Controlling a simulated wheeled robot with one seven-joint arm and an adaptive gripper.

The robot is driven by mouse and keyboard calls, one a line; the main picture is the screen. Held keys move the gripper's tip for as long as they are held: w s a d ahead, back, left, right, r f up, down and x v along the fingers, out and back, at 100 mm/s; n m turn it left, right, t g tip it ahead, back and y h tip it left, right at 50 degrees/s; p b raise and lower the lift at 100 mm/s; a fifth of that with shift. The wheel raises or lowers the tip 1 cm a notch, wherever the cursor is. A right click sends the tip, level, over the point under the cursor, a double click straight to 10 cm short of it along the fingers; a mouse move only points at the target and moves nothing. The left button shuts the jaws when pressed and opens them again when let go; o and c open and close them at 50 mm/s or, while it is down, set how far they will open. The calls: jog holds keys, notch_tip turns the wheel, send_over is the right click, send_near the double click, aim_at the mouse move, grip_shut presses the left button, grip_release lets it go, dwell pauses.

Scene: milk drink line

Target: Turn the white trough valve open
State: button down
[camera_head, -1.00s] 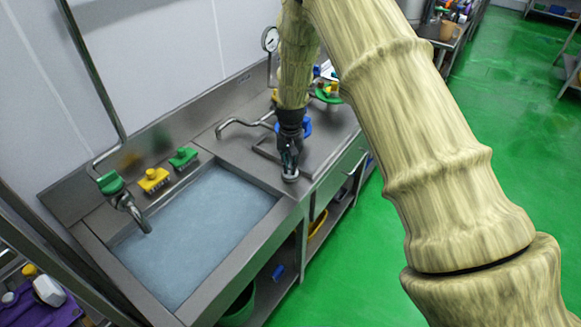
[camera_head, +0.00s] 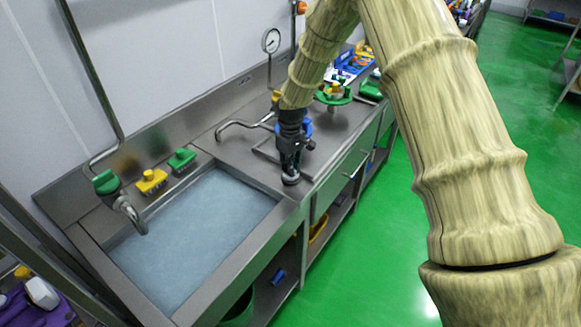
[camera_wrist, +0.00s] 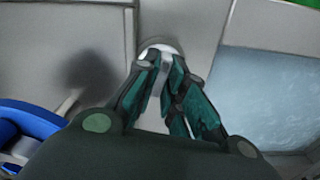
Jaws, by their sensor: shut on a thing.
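Below the fingers in the head view, only a small grey and pale part of the valve (camera_head: 291,180) shows. The fingers hide most of it, so I cannot tell its turn angle. The trough (camera_head: 205,235) holds bluish water.
A blue round part (camera_head: 308,127) stands close behind my gripper, also at left in the wrist view (camera_wrist: 32,124). A curved steel pipe (camera_head: 240,125), a gauge (camera_head: 271,41) and a green wheel (camera_head: 333,97) are nearby. Green and yellow brushes (camera_head: 151,181) lie on the trough's back ledge.

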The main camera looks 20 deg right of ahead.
jog(key=shift+n, duration=1.1)
jog(key=shift+d, duration=0.1)
jog(key=c, duration=1.5)
grip_release()
notch_tip(320, 180, up, 12)
